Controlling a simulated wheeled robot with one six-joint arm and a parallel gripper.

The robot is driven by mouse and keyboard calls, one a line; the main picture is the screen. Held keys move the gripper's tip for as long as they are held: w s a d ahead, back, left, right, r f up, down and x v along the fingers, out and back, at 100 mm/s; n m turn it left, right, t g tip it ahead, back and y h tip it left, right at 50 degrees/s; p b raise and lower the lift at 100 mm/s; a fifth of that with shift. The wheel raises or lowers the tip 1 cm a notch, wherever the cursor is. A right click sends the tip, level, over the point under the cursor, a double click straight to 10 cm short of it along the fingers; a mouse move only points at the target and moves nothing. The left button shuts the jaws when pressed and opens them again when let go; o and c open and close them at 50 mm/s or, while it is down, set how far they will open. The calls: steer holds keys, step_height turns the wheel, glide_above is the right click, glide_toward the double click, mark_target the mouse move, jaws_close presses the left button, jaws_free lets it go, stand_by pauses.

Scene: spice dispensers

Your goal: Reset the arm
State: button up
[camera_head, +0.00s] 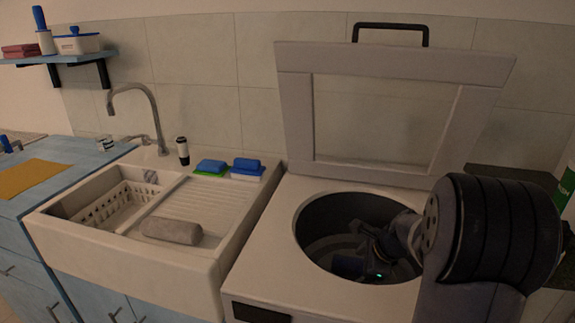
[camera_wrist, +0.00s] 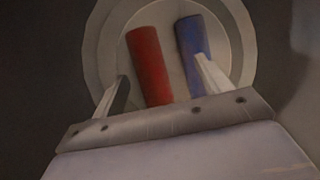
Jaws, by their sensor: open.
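My arm reaches down into the round opening of a top-loading machine (camera_head: 255,246), and my gripper end is inside the tub (camera_head: 312,222). In the wrist view my gripper (camera_wrist: 160,75) is open, with its two pale fingers spread apart. Beyond the fingers a red cylinder (camera_wrist: 147,58) and a blue cylinder (camera_wrist: 192,48) stand out against a pale round surface (camera_wrist: 238,35). The red one appears between the fingers; the right finger partly covers the blue one. Neither looks gripped. The fingertips cannot be made out in the head view.
The raised lid (camera_head: 295,110) stands open behind the tub, and the opening's rim surrounds my arm. To the left are a sink (camera_head: 150,255) with a grey roll (camera_head: 172,230), a tall faucet (camera_head: 158,120), and blue sponges (camera_head: 247,164). A green container (camera_head: 567,190) stands far right.

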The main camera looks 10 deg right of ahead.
step_height(320, 180, down, 7)
steer(key=shift+f+b, duration=0.2)
steer(key=shift+b, duration=0.7)
step_height(320, 180, up, 4)
steer(key=p, duration=0.3)
steer(key=shift+f, duration=0.1)
steer(key=shift+f, duration=0.1)
